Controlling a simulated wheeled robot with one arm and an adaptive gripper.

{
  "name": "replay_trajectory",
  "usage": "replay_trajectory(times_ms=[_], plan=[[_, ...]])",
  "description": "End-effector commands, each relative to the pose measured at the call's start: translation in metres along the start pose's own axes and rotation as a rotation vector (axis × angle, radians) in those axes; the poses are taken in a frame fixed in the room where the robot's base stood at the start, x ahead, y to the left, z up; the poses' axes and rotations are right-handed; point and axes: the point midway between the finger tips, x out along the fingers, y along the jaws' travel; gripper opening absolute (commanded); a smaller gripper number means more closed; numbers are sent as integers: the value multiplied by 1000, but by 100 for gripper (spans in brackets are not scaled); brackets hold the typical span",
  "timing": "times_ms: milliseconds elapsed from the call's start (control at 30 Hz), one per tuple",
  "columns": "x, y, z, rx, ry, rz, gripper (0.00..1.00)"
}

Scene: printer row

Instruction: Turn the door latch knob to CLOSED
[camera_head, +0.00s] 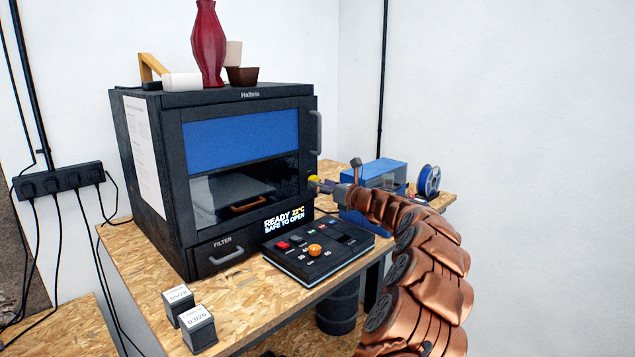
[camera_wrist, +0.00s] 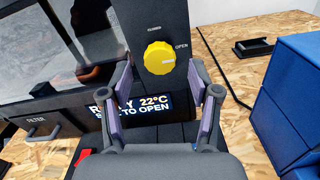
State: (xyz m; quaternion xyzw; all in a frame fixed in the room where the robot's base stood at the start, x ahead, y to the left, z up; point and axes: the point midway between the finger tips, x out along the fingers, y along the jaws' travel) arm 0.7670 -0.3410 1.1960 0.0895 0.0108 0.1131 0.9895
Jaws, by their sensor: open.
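The door latch knob (camera_wrist: 160,58) is round and yellow, on a dark upright panel of the printer (camera_head: 160,180). A white line on it points right, towards the OPEN label; another label, apparently CLOSED, stands above the knob. In the head view the knob (camera_head: 312,178) shows only as a small yellow patch at my gripper's tip. My gripper (camera_wrist: 158,88) is open and empty, its fingers spread to the left and right, just below the knob in the wrist view. I cannot tell whether they touch it. The printer door (camera_head: 185,150) looks shut.
A control box (camera_head: 318,250) with an orange knob lies before the printer; the display reads READY 22°C, SAFE TO OPEN. A blue box (camera_head: 380,174) and a blue spool (camera_head: 428,181) are at the right. Two small label blocks (camera_head: 197,328) stand at the front. A red vase (camera_head: 208,45) stands on top.

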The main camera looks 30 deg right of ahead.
Motion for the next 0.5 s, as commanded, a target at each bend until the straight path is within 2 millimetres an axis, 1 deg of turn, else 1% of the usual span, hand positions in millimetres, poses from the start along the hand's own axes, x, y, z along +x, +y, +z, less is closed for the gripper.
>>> replay_trajectory(times_ms=[200,333,500], plan=[[16,0,2,-4,0,-1,62],[20,0,0,-3,1,0,62],[21,0,0,-2,0,0,62]])
